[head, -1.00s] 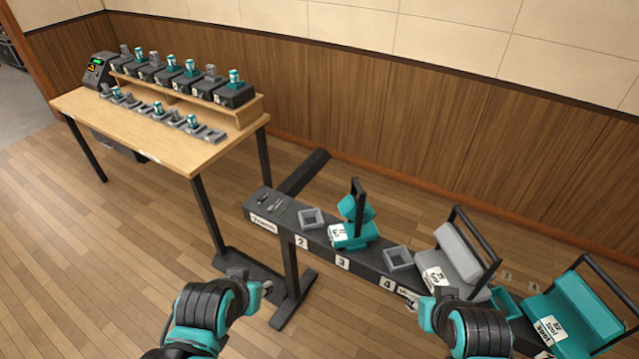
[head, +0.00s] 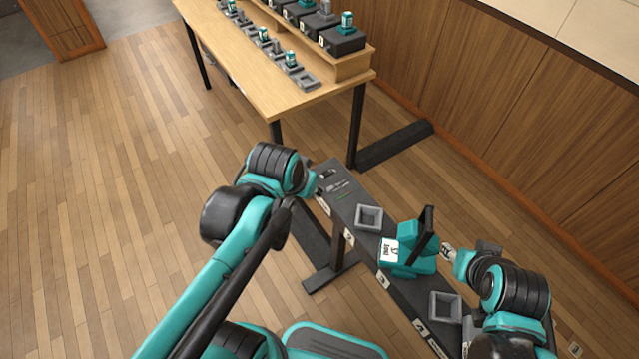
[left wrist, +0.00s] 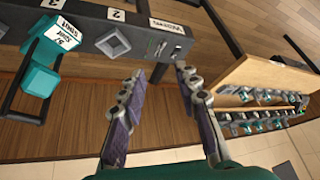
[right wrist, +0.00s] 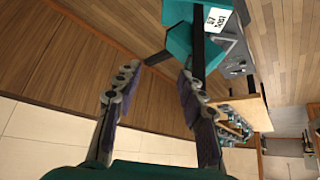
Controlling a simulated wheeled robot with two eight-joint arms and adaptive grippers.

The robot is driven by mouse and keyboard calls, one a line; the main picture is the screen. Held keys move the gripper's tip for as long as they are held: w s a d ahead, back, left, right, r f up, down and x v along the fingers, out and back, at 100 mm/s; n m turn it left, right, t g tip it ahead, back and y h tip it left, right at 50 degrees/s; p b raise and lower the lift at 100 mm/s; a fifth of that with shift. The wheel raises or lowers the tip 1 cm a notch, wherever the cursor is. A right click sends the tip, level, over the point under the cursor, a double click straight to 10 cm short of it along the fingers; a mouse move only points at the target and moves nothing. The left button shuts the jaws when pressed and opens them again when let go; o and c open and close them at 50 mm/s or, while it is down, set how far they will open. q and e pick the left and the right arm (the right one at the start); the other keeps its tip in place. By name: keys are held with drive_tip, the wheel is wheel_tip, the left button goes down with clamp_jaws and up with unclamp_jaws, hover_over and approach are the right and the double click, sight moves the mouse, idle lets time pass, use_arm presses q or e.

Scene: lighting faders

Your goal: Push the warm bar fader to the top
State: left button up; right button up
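I cannot pick out a warm bar fader in any current view. The dark bar (head: 390,285) with numbered white labels runs diagonally in the head view. Its near-table end carries small fittings (head: 338,184) too small to read. A teal lamp (head: 408,252) with a black bracket sits on the bar. My left gripper (head: 318,187) is beside that end, and its fingers are open and empty in the left wrist view (left wrist: 159,72). My right gripper (head: 446,252) is close beside the lamp; its fingers are apart in the right wrist view (right wrist: 158,75). I cannot tell whether it touches the bracket.
Grey square sockets (head: 369,217) sit along the bar. A wooden table (head: 245,55) with a raised shelf stands beyond it, holding several dark boxes (head: 343,40) and small cups. Open wood floor (head: 110,180) lies to the left. The bar's support feet (head: 325,280) stand on the floor.

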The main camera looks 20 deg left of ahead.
use_arm(q)
drive_tip(key=w+f+m+g, duration=0.2)
drive_tip(key=w, duration=0.7)
drive_tip(key=m+g+p, duration=0.2)
drive_tip(key=m+g, duration=0.2)
hover_over(331, 188)
wheel_tip(331, 188, down, 16)
drive_tip(key=shift+f, duration=0.25)
wheel_tip(331, 188, down, 7)
drive_tip(key=shift+f+b, duration=0.1)
drive_tip(key=shift+b, duration=0.75)
drive_tip(key=shift+f, duration=0.4)
drive_tip(key=shift+c, duration=0.3)
clamp_jaws()
